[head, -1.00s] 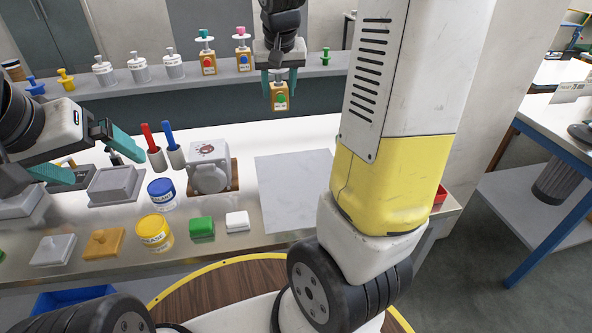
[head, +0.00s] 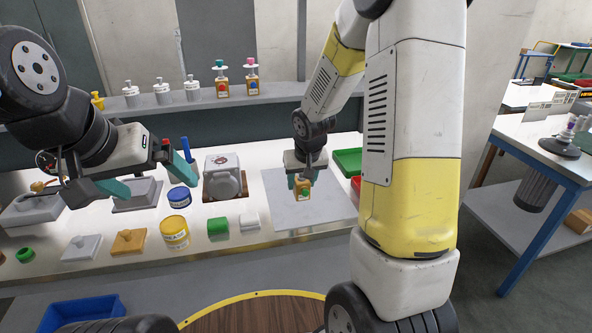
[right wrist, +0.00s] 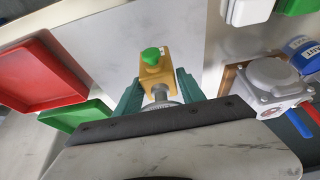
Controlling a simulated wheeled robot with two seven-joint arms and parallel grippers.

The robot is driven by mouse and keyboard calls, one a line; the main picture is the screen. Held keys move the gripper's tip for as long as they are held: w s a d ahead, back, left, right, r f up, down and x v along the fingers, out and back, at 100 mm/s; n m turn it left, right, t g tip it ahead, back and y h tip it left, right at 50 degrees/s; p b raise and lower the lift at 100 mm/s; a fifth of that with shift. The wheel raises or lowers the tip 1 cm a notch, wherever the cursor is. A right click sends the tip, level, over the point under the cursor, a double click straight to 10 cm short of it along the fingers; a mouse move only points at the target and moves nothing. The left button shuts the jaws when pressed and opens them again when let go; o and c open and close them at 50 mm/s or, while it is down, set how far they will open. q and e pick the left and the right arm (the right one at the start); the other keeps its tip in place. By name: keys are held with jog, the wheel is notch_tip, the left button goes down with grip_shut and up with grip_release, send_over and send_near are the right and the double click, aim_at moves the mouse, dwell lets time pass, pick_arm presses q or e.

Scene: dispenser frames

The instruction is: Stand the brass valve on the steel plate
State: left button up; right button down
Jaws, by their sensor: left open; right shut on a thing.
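The brass valve (head: 303,190), a small brass block with a green knob, is held in my right gripper (head: 304,178). It is over the steel plate (head: 332,204), a flat grey sheet on the bench, and looks about upright. I cannot tell whether its base touches the plate. In the right wrist view the valve (right wrist: 158,72) sits between the teal fingers (right wrist: 159,95), its green knob and metal stem showing, with the plate (right wrist: 110,50) beyond. My left gripper (head: 150,174) is open and empty above the left part of the bench.
A grey pump-like casting (head: 222,178) stands left of the plate. A green tray (head: 347,160) and a red tray (head: 356,184) lie to its right. Blue and yellow tins, green and white blocks are left.

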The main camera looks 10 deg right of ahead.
jog(key=w+d, duration=0.1)
jog(key=w, duration=0.2)
jog(key=w+d, duration=0.1)
jog(key=w, duration=0.2)
jog(key=w+d, duration=0.1)
jog(key=w, duration=0.2)
jog(key=shift+w+f, duration=0.3)
jog(key=shift+f, duration=0.1)
jog(key=shift+w+f, duration=0.15)
jog(key=shift+w, duration=0.15)
jog(key=shift+f, duration=1.65)
jog(key=shift+s+f, duration=0.1)
jog(key=shift+f, duration=0.05)
jog(key=c, duration=0.7)
grip_release()
